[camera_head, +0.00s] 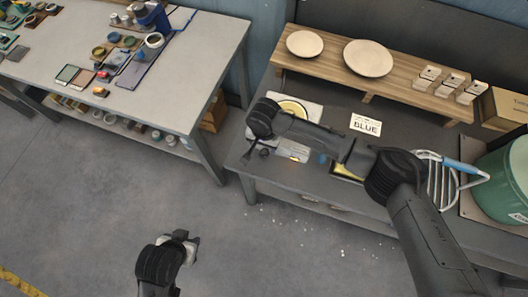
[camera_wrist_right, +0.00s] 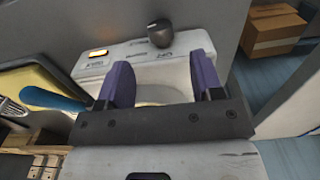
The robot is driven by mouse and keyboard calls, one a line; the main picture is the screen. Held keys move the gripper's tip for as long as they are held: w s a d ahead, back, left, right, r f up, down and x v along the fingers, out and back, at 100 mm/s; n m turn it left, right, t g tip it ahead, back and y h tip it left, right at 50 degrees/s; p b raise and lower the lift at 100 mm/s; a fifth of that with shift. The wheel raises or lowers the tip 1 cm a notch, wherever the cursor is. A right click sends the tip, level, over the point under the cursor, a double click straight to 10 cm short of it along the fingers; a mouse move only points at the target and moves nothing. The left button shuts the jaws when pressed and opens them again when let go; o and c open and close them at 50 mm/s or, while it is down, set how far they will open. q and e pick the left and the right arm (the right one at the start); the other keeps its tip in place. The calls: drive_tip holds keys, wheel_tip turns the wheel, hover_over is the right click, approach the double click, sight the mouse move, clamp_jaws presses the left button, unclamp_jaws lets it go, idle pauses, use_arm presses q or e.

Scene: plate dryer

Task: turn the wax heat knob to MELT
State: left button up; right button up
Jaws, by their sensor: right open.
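The wax heat knob (camera_wrist_right: 159,32) is a dark round knob on a pale panel (camera_wrist_right: 120,54) in the right wrist view. An amber light (camera_wrist_right: 97,53) glows left of it. Small labels on the panel are too blurred to read. My right gripper (camera_wrist_right: 163,82) is open, its two purple fingers apart with nothing gripped. The knob shows beyond the fingertips, clear of them. In the head view the amber light (camera_head: 297,158) shows near the bench front, and my right arm partly hides the wax unit. My left gripper (camera_head: 187,244) is low over the floor; its jaw opening is unclear.
A blue-handled tool (camera_wrist_right: 55,99) lies left in the wrist view. Another table (camera_head: 190,92) stands left; floor between is open.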

sight(264, 152)
wheel_tip(264, 152, down, 6)
drive_tip(key=shift+r+b, duration=0.15)
drive_tip(key=shift+b, duration=0.2)
drive_tip(key=shift+f, duration=1)
drive_tip(key=shift+c, duration=0.3)
drive_tip(key=c, duration=0.8)
drive_tip(key=p, duration=0.2)
drive_tip(key=r+y+p, duration=0.1)
drive_tip(key=p, duration=0.2)
drive_tip(key=shift+a+r, duration=0.1)
drive_tip(key=shift+a, duration=0.15)
drive_tip(key=shift+d+f+p, duration=0.1)
drive_tip(key=shift+f+p, duration=0.15)
drive_tip(key=shift+p, duration=0.5)
drive_tip(key=shift+f+y, duration=0.15)
drive_tip(key=shift+y, duration=0.15)
